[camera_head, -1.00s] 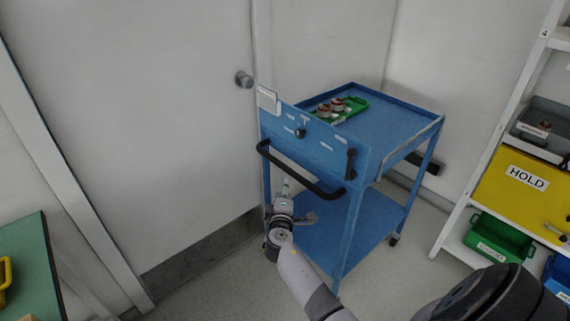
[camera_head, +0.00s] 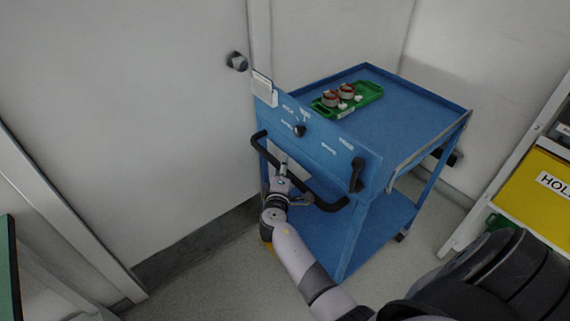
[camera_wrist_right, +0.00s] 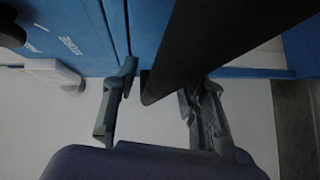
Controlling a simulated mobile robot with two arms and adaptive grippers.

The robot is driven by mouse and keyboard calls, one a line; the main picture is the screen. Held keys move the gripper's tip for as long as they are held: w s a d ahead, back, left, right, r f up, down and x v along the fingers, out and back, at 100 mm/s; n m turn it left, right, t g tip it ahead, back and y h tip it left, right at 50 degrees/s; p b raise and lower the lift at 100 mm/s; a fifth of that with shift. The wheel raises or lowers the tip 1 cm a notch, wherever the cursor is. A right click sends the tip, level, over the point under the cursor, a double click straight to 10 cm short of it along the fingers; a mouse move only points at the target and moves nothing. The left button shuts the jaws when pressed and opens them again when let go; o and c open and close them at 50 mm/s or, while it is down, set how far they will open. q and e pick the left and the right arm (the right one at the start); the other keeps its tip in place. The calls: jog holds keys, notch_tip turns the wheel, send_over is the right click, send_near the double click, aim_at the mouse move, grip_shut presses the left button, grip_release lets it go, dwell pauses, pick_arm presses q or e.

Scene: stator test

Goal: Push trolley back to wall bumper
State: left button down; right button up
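The blue trolley (camera_head: 400,118) stands in the corner beside the door, its near panel (camera_head: 320,150) facing me. Its black push handle (camera_head: 325,203) crosses the near side. My right gripper (camera_head: 282,178) is at the left part of this handle. In the right wrist view, the black bar (camera_wrist_right: 205,45) lies between the spread fingers of my right gripper (camera_wrist_right: 160,90), with a small gap at the left finger. A black wall bumper (camera_head: 456,158) shows low on the wall behind the trolley, partly hidden by it. My left gripper is out of view.
A green tray (camera_head: 368,93) with two round metal-and-copper parts (camera_head: 339,95) rests on the trolley top. The door (camera_head: 120,120) is at left. A white shelf (camera_head: 500,180) with a yellow HOLD bin (camera_head: 520,190) stands at right. A green table (camera_head: 8,270) edges in at far left.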

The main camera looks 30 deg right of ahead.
jog(key=shift+a, duration=0.1)
jog(key=shift+s, duration=0.1)
jog(key=shift+c, duration=0.2)
grip_shut()
dwell(0.5)
